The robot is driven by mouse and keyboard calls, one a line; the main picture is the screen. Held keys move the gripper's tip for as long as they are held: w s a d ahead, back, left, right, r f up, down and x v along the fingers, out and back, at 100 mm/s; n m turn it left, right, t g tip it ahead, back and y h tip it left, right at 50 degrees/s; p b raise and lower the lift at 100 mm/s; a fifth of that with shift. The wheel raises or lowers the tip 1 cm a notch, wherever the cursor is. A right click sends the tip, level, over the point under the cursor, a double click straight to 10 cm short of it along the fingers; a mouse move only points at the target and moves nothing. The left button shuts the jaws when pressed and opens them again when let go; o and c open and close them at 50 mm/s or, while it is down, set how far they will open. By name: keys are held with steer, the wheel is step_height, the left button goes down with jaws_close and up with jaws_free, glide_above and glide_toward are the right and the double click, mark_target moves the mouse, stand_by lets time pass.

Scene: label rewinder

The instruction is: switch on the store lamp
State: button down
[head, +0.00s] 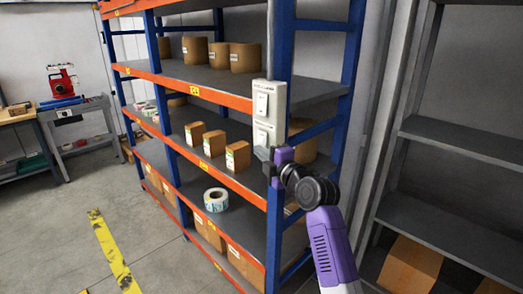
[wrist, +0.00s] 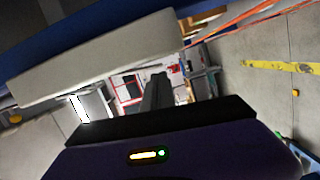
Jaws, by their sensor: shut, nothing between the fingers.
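Two pale grey switch boxes are stacked on the blue shelf post in the head view. The upper box has a white rocker switch (head: 262,103), and the lower box has another rocker switch (head: 262,136). Small writing above the upper rocker is too small to read. My gripper (head: 266,155) is at the bottom of the lower box, partly covering it, with its fingers shut and empty. I cannot tell whether it touches the box. In the wrist view the dark shut fingers (wrist: 157,92) point ahead beside a pale grey block (wrist: 100,68), apparently a switch box.
An orange and blue shelf rack holds several brown cartons (head: 238,157) and a label roll (head: 216,200). A grey shelf (head: 460,150) stands close on the right. Open floor with a yellow stripe (head: 112,250) lies to the left.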

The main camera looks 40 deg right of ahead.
steer(key=shift+d, duration=0.2)
steer(key=shift+d+n+b, duration=0.2)
steer(key=shift+n+b, duration=0.2)
steer(key=shift+b, duration=0.8)
steer(key=shift+f, duration=0.1)
